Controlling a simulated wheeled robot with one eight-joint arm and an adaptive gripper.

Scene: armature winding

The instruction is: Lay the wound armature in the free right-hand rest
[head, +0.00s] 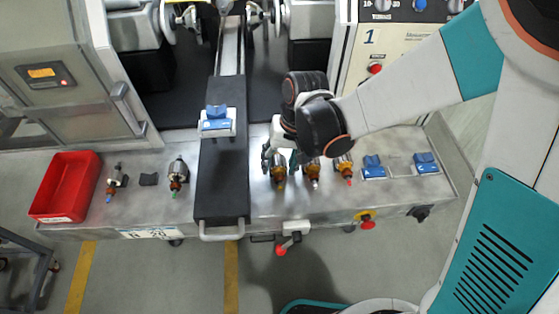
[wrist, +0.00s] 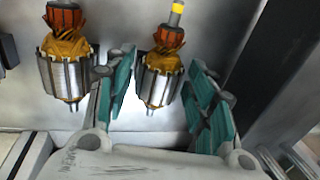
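Three armatures with orange-brown windings lie in a row on the bench right of the black slide: a yellow-tipped one (head: 279,172), a pale-tipped one (head: 312,173) and a red-tipped one (head: 345,170). My gripper (head: 271,157) is low at the yellow-tipped armature. In the wrist view my gripper (wrist: 165,92) is open, its teal fingers on either side of this armature (wrist: 160,72). A gap shows on the right; contact on the left cannot be told. The neighbouring armature (wrist: 66,68) is outside the fingers. Two blue rests, one nearer (head: 373,167) and one far right (head: 426,163), are empty.
A black slide (head: 222,180) carries an empty blue holder (head: 216,120) left of my gripper. Two more armatures, blue-tipped (head: 115,178) and green-tipped (head: 178,174), and a red bin (head: 65,186) are further left. A red emergency knob (head: 367,225) is at the front edge.

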